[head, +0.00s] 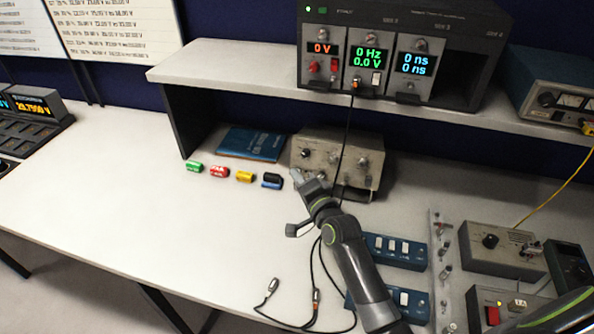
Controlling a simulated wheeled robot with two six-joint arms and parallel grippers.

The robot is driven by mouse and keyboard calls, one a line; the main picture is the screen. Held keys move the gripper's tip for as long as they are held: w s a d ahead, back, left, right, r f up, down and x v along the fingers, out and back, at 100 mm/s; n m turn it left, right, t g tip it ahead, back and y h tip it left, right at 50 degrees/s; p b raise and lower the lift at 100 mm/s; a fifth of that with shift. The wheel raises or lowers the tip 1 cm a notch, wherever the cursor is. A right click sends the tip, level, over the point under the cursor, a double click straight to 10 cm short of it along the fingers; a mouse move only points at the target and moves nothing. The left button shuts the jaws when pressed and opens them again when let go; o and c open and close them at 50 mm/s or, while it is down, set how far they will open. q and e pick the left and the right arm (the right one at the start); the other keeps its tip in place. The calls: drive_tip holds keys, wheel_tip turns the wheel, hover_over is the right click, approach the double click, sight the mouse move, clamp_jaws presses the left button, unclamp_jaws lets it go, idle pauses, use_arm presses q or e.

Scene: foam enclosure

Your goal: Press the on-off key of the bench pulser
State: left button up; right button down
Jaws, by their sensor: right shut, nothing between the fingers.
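A beige box with several knobs, which looks like the bench pulser (362,155), stands on the bench under the shelf. My right gripper (298,177) is in front of its lower left corner, shut and empty. The gripper and wrist hide part of the box's lower front. I cannot make out the on-off key, or tell whether the fingertips touch the box. My left gripper is not in view.
A black cable hangs from the shelf's rack (410,65). Blue switch boxes (408,252) stand right. The bench's left front is clear.

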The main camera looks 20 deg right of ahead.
drive_tip(key=shift+w, duration=0.1)
idle(0.4)
drive_tip(key=shift+w+d+f, duration=0.2)
drive_tip(key=shift+w+d, duration=0.05)
idle(0.5)
drive_tip(key=shift+s+a+r+p, duration=0.25)
drive_tip(key=shift+s+p, duration=0.05)
drive_tip(key=shift+s, duration=0.05)
idle(0.3)
drive_tip(key=s+a+r+p, duration=0.2)
drive_tip(key=s+a, duration=0.1)
drive_tip(key=s, duration=0.1)
drive_tip(key=shift+s, duration=0.35)
